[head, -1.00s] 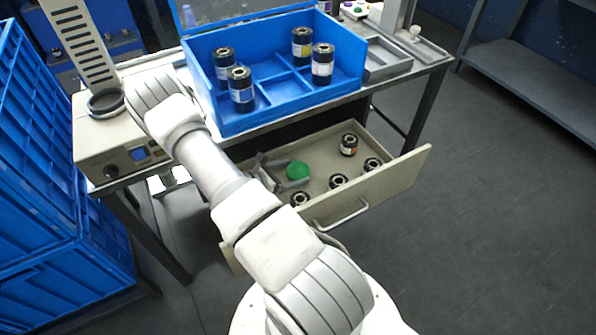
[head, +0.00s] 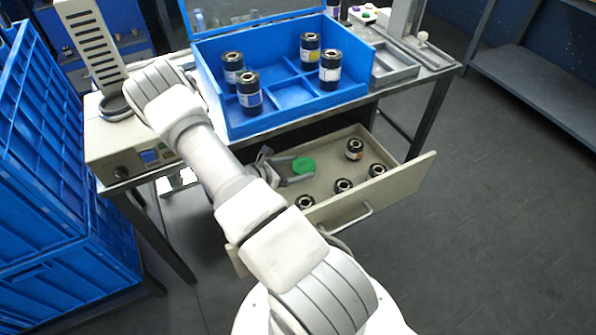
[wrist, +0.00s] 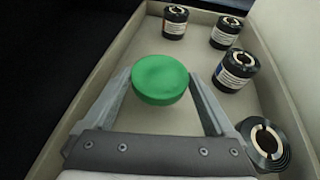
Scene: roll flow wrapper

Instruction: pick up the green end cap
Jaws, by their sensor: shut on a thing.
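The green end cap (wrist: 160,79) is a round green disc between the two fingers of my gripper (wrist: 165,85) in the wrist view. The fingers are shut on it from its left and right sides. In the head view the green cap (head: 303,165) shows inside the open drawer (head: 400,187), at the tips of my gripper (head: 297,168). I cannot tell whether the cap touches the drawer floor.
Several black rolls with white labels stand in the drawer, one (wrist: 267,143) close to my right finger. A blue divided box (head: 262,122) with several rolls stands on the table above. The drawer walls surround my gripper. Blue crates (head: 50,170) stand at the left.

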